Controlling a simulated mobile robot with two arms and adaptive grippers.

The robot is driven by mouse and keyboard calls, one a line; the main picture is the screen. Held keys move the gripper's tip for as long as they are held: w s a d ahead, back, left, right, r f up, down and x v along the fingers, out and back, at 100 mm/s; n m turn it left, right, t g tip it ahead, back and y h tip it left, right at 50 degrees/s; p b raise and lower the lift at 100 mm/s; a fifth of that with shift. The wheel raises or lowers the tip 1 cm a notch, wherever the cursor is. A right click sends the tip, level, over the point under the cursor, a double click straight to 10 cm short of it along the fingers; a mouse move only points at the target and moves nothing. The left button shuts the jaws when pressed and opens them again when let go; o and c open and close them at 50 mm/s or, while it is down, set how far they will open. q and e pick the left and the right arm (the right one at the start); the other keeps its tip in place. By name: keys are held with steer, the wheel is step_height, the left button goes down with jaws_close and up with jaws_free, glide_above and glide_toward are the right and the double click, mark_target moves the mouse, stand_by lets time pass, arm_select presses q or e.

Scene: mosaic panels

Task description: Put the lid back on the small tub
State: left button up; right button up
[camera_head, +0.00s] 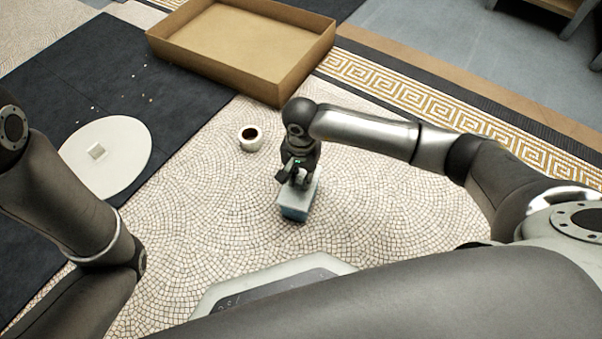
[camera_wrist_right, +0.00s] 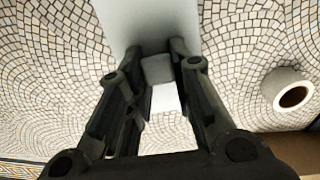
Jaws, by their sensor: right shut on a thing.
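The small tub (camera_head: 294,213) stands on the mosaic floor with its blue-teal side showing below a pale grey lid (camera_head: 311,193). My right gripper (camera_head: 300,180) is right above it, pointing down. In the right wrist view my right gripper (camera_wrist_right: 158,75) is shut on a grey block-shaped grip on the lid (camera_wrist_right: 155,20), whose flat pale surface runs away from the fingers. The lid looks to be at the tub's top, but I cannot tell whether it is seated. The tub's body is hidden in the wrist view. My left gripper is out of view.
A white cup (camera_head: 250,139) with dark contents stands near the tub and shows in the wrist view (camera_wrist_right: 287,90). A white disc (camera_head: 126,152) with a small square block lies on the dark mat (camera_head: 60,85). A cardboard tray (camera_head: 215,75) is behind. Floor left of the tub is clear.

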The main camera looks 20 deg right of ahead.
steer(key=shift+f, duration=0.1)
stand_by(0.7)
steer(key=o, duration=0.9)
steer(key=shift+o, duration=0.2)
steer(key=o, duration=0.5)
steer(key=shift+c, duration=0.2)
